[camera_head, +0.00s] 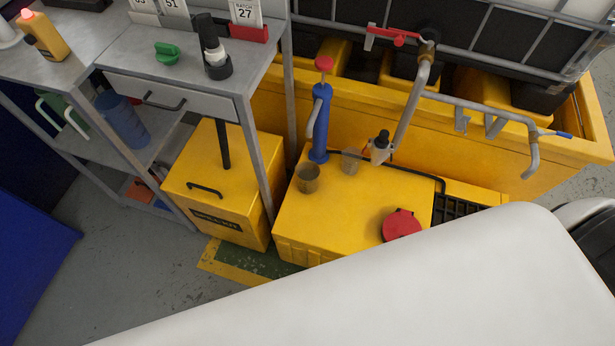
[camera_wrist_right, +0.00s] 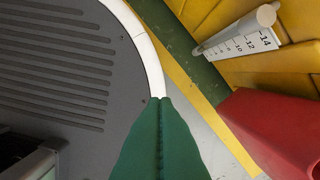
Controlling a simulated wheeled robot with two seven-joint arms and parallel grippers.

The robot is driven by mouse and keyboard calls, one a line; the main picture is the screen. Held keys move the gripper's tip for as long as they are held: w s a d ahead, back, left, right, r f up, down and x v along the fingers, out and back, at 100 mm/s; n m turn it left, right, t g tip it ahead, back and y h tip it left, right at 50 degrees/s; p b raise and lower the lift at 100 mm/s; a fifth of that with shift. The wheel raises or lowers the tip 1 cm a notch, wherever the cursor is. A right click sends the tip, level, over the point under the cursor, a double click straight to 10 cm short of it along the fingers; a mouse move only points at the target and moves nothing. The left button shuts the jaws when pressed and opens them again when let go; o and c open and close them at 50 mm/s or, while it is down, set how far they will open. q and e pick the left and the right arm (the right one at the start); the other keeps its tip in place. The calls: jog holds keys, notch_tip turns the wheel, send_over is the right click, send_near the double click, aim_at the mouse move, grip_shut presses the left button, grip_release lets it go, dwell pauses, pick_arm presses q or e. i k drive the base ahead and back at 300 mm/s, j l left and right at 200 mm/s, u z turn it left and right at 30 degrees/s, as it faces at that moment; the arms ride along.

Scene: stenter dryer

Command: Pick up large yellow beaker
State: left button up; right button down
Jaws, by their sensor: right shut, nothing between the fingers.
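Two see-through beakers stand upright on the yellow box lid in the head view. The nearer, darker one (camera_head: 307,178) is at the lid's left side. The paler one (camera_head: 350,161) is farther back, between a blue hand pump and a small bottle. Both look yellow-brown against the lid, so I cannot tell which is the large yellow beaker. My right gripper (camera_wrist_right: 161,101) shows in the right wrist view with its green fingers shut and empty. No beaker is in that view. My left gripper is in neither view.
The blue pump (camera_head: 319,125), small bottle (camera_head: 380,147) and red cap (camera_head: 401,225) are on the yellow box (camera_head: 340,215). A metal bench (camera_head: 110,60) stands left. A pipe (camera_head: 412,105) rises behind. A red object (camera_wrist_right: 275,130) is right of my right fingers.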

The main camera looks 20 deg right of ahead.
aim_at(308, 172)
jog(key=i+j+z, duration=0.15)
jog(key=j+z, duration=1.1)
jog(key=i, duration=0.05)
